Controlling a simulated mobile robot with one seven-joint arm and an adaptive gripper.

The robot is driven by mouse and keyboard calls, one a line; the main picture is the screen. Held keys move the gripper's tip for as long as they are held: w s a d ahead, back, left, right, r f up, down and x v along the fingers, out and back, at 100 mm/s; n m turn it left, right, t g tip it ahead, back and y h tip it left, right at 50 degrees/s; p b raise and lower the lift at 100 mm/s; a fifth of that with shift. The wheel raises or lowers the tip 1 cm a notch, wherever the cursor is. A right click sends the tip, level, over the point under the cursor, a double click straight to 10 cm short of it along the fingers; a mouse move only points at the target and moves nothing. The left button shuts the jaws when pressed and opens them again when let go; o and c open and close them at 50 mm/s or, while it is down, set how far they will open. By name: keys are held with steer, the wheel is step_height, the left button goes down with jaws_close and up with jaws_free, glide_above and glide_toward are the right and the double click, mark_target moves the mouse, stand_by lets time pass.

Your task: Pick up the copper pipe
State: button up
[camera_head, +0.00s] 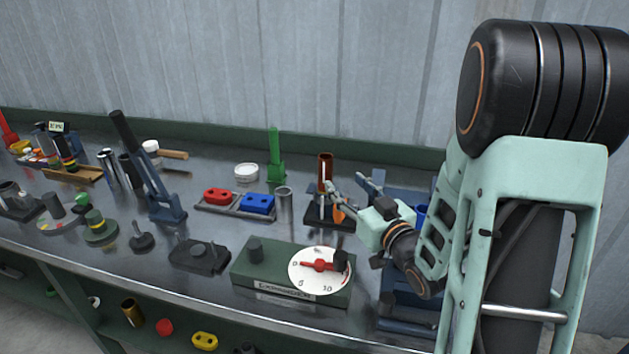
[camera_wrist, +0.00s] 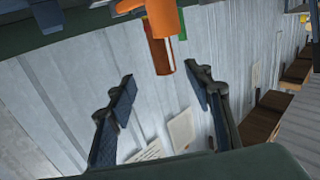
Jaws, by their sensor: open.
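The copper pipe (camera_head: 325,168) stands upright on a dark stand (camera_head: 321,215) right of the bench's middle. My gripper (camera_head: 346,183) is open and empty, its fingers reaching from the right toward the pipe. One finger appears close to the pipe in the head view; I cannot tell whether it touches. In the wrist view the copper pipe (camera_wrist: 160,55) shows ahead at the top, beyond the spread fingertips of my gripper (camera_wrist: 160,75). An orange part (camera_wrist: 165,20) lies beside the pipe and overlaps it there.
A green upright post (camera_head: 275,155), a grey tube (camera_head: 284,198) and a tray with a red block (camera_head: 217,196) and blue block (camera_head: 257,203) stand left of the pipe. A green dial box (camera_head: 262,270) is in front. The corrugated wall (camera_head: 300,70) is behind.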

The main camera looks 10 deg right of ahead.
mark_target(329, 167)
steer(key=x, duration=0.5)
steer(key=p+x, duration=0.1)
steer(key=x, duration=0.4)
steer(key=shift+w+a+r, duration=0.2)
steer(key=shift+a+r, duration=0.05)
steer(key=shift+a, duration=0.05)
jaws_close()
